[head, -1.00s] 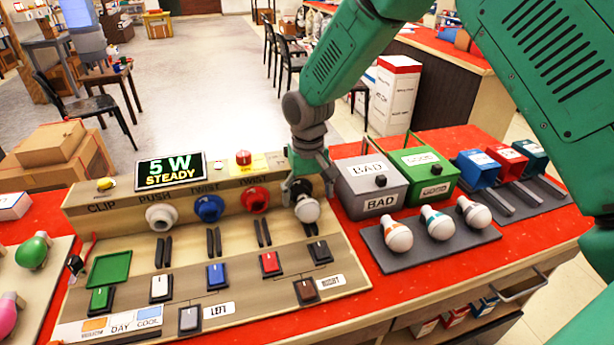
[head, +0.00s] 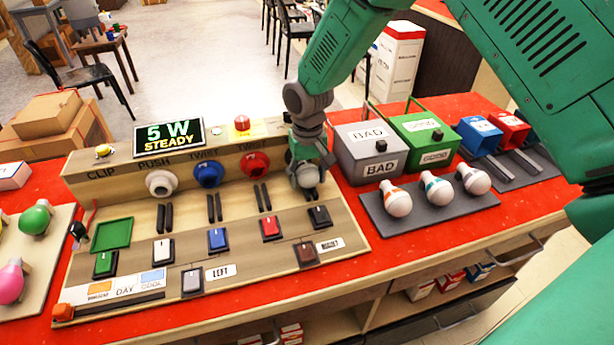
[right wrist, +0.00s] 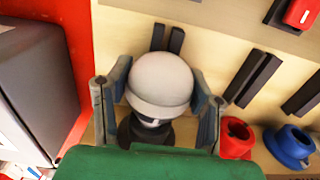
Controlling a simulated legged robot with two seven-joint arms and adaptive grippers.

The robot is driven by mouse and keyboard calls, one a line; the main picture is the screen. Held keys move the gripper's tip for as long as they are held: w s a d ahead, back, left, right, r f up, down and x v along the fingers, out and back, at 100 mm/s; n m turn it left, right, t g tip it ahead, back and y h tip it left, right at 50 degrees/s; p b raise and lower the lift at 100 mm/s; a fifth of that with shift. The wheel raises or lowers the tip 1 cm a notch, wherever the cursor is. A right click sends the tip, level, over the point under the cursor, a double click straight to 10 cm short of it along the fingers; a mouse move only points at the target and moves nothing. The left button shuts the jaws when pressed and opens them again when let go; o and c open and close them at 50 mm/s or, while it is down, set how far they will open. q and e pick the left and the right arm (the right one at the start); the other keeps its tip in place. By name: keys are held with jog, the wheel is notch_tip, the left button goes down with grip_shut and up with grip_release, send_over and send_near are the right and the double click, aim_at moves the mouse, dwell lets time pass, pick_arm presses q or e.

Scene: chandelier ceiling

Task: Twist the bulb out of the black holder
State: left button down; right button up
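The white bulb (right wrist: 162,82) is in the black holder (right wrist: 143,131) at the right end of the wooden test board. In the head view the bulb (head: 306,177) is shaded and partly covered by my right gripper (head: 308,172). The fingers of my right gripper (right wrist: 160,92) stand on both sides of the bulb, very close to it. Whether they press on it I cannot tell. The bulb is upright from the holder, which is mostly hidden in the head view. My left gripper is out of view.
A display (head: 169,137) reads "5 W STEADY". A red socket (head: 255,165) and a blue socket (head: 208,174) are left of the black holder. The grey BAD box (head: 371,153) stands close to the right. Several bulbs sit on a dark tray (head: 437,221).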

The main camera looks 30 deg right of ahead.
aim_at(317, 195)
jog(key=shift+h+p, duration=0.4)
jog(key=shift+h, duration=0.2)
jog(key=shift+g+h, duration=0.3)
jog(key=shift+h, duration=0.2)
dwell(0.3)
jog(key=shift+s+h, duration=0.1)
jog(key=shift+h, duration=0.7)
jog(key=shift+g+h, duration=0.3)
jog(key=shift+h, duration=0.3)
jog(key=shift+s+a+p, duration=0.15)
jog(key=shift+s+p, duration=0.35)
jog(key=shift+s, duration=0.35)
jog(key=shift+s+a+p, duration=0.25)
jog(key=shift+s+p, duration=0.25)
jog(key=shift+s, duration=0.4)
